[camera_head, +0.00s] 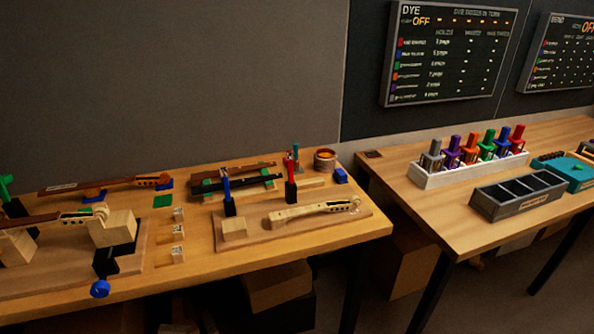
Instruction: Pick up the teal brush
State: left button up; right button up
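A thin upright teal stick (296,149), which looks like the teal brush's handle, stands at the back right of the left bench. It is just behind a red-topped clamp (290,170) and left of a round pot with orange contents (325,160). Its lower end is hidden by the clamp, so I cannot tell what it rests in. Neither of my grippers shows in this view.
Violin necks, blocks and upright clamps crowd the left bench (205,262). A pale neck (313,212) lies on a board. The right bench (417,196) holds a white rack (437,180) of coloured pieces, a grey divided tray (500,210) and a teal box (578,176). A gap separates the benches.

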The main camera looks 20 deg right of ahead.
aim_at(296, 161)
jog(key=z, duration=1.3)
jog(key=i, duration=0.8)
jog(key=u, duration=1.85)
